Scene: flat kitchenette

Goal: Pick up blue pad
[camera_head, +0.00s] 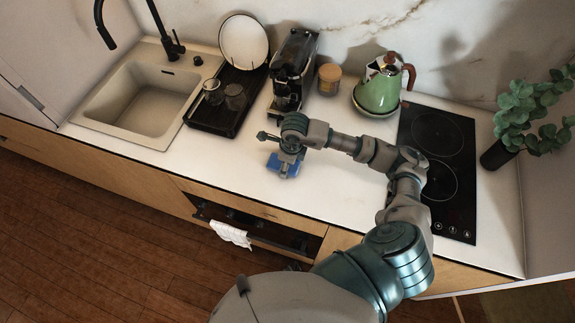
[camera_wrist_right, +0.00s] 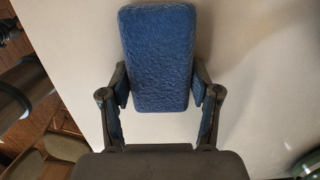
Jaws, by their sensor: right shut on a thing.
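The blue pad (camera_head: 282,167) is on or just above the white counter near its front edge, below the coffee machine in the head view. It shows large in the right wrist view (camera_wrist_right: 158,58) as a textured blue block. My right gripper (camera_wrist_right: 160,90) is shut on the pad, with one finger on each long side near its lower end. In the head view my right gripper (camera_head: 287,158) covers part of the pad from above. I cannot tell whether the pad touches the counter. My left gripper is not in view.
A black coffee machine (camera_head: 292,66) stands behind the gripper. A dark drying tray (camera_head: 217,125) with glasses and a plate is to the left, beside the sink (camera_head: 140,101). A green kettle (camera_head: 379,94) and a black cooktop (camera_head: 444,200) are to the right.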

